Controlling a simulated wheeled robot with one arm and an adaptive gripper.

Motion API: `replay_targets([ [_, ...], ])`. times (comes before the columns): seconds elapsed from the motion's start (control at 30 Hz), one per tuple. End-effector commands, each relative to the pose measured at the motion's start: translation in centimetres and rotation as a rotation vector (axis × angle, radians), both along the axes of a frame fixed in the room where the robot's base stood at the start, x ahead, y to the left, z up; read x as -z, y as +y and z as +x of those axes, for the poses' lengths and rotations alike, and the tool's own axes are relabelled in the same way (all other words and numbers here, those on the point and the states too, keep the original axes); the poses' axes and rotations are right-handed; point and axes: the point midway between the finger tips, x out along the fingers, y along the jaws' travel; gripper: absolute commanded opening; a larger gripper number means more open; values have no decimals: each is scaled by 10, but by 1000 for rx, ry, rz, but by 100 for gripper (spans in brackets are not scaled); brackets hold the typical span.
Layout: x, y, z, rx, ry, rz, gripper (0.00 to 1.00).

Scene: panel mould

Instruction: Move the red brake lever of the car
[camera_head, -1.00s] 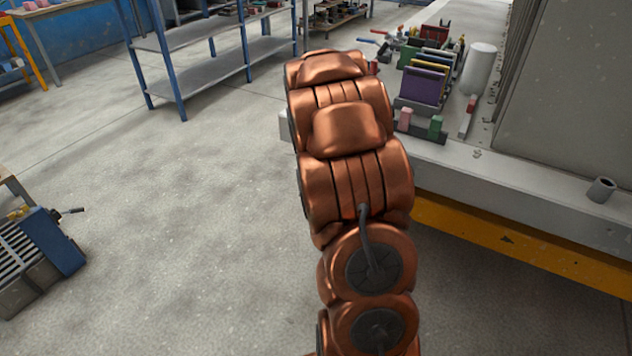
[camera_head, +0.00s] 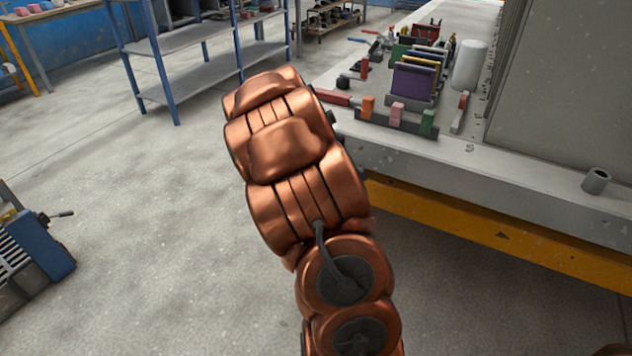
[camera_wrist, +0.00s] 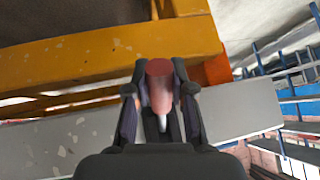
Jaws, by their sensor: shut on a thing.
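In the wrist view, my gripper (camera_wrist: 160,95) has its two dark fingers closed around a red cylindrical lever handle (camera_wrist: 160,80), whose round end faces the camera. A pale tip shows below the handle between the fingers. In the head view, my copper arm hides most of the gripper. A red bar (camera_head: 335,98) lies near the left edge of the pale bench top there, just beyond my arm. I cannot tell whether it is the handle in my fingers. Its base is hidden.
The bench top (camera_head: 470,165) carries a row of coloured plates (camera_head: 415,80), small coloured blocks (camera_head: 397,112), a white cylinder (camera_head: 469,65) and a red-tipped lever (camera_head: 463,101). Below is a yellow beam (camera_head: 500,235). A blue-framed shelf (camera_head: 190,70) stands at back left. The floor between is clear.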

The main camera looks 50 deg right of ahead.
Motion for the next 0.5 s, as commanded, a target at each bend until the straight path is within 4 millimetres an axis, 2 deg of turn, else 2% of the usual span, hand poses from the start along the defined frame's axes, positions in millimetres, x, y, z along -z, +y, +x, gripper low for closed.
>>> replay_targets([
  [0.03, 0, 0, 0, 0, -1, -1, 0],
  [0.07, 0, 0, 0, 0, -1, -1, 25],
  [0.3, 0, 0, 0, -1, 1, 0, 50],
  [0.5, 0, 0, 0, -1, 1, 1, 50],
])
